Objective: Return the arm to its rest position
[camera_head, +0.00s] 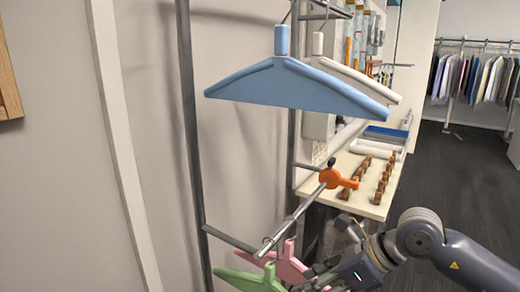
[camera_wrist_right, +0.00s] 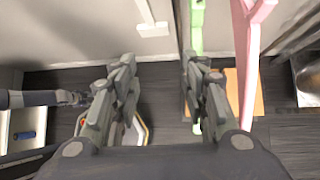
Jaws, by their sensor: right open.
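My right arm (camera_head: 425,238) comes in from the right in the head view. Its gripper (camera_head: 322,272) is beside the pink hanger (camera_head: 290,264), low in the picture. In the right wrist view the right gripper (camera_wrist_right: 158,62) has its two fingers spread wide with nothing between them. The green hanger (camera_wrist_right: 197,25) is just beyond the right finger, and the pink hanger (camera_wrist_right: 246,60) is farther right; I cannot tell if either touches it. A dark arm-like part, probably my left gripper (camera_wrist_right: 68,97), shows at the left edge, its jaw state unclear.
A blue hanger (camera_head: 290,85) and a white hanger (camera_head: 345,75) hang high. The lower rail (camera_head: 295,218) carries an orange divider (camera_head: 332,178), the pink hanger and the green hanger (camera_head: 250,280). A shelf (camera_head: 325,184) with wooden pieces stands behind. Floor is open at right.

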